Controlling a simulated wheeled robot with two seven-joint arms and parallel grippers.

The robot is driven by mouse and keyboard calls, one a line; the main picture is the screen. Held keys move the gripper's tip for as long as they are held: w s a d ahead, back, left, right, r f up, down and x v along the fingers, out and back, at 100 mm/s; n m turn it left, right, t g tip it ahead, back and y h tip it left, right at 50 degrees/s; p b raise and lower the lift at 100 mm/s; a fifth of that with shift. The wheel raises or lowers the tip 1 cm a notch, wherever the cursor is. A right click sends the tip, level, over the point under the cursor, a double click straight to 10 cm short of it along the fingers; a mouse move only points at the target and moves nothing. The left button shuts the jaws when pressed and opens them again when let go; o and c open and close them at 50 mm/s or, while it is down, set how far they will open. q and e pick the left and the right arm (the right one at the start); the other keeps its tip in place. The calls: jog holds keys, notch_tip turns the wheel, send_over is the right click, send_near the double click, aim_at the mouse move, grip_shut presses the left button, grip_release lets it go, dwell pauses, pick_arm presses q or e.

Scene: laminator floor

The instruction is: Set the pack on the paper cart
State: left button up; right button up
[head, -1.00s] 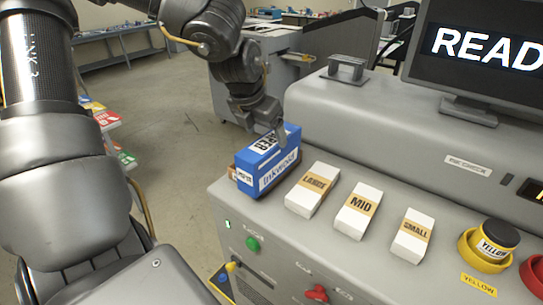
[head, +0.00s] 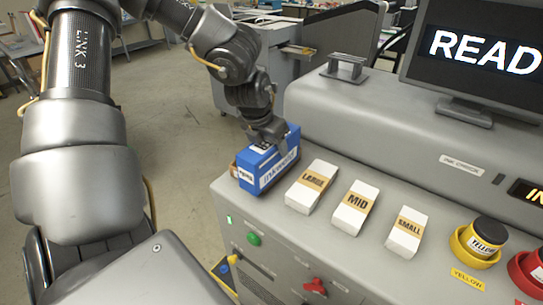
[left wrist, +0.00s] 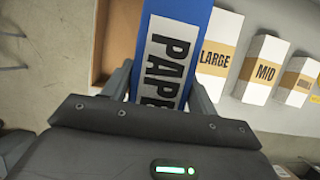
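The pack, a blue box (head: 268,173) with white labels, sits on the near left end of the grey machine top. My left gripper (head: 268,138) is down over it from above. In the left wrist view the pack (left wrist: 172,55) shows its "PAPER" label between the two fingers (left wrist: 163,85), one on each side. The fingertips are partly hidden along the pack's sides, so I cannot tell whether they press on it. A brown tray-like edge (left wrist: 98,50) lies beside the pack. I cannot pick out the paper cart with certainty. My right gripper is out of view.
White packs labelled LARGE (head: 311,187), MID (head: 354,208) and SMALL (head: 407,232) stand in a row to the right. A yellow ink pot (head: 484,238) is farther right. A monitor (head: 480,55) stands behind. Open floor (head: 165,130) lies left of the machine.

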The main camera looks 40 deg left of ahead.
pick_arm(q)
jog(key=c, duration=1.2)
jog(key=shift+w+r, duration=0.1)
jog(key=shift+w+a+r, duration=0.1)
jog(key=shift+r, duration=0.4)
notch_tip(320, 180, up, 2)
jog(key=shift+r+b, duration=0.1)
jog(key=shift+b, duration=0.5)
jog(key=s+a+r+b, duration=0.5)
jog(key=s+a+r, duration=0.4)
jog(key=a, duration=0.1)
jog(key=shift+s+a+r, duration=0.15)
jog(key=shift+s+r, duration=0.2)
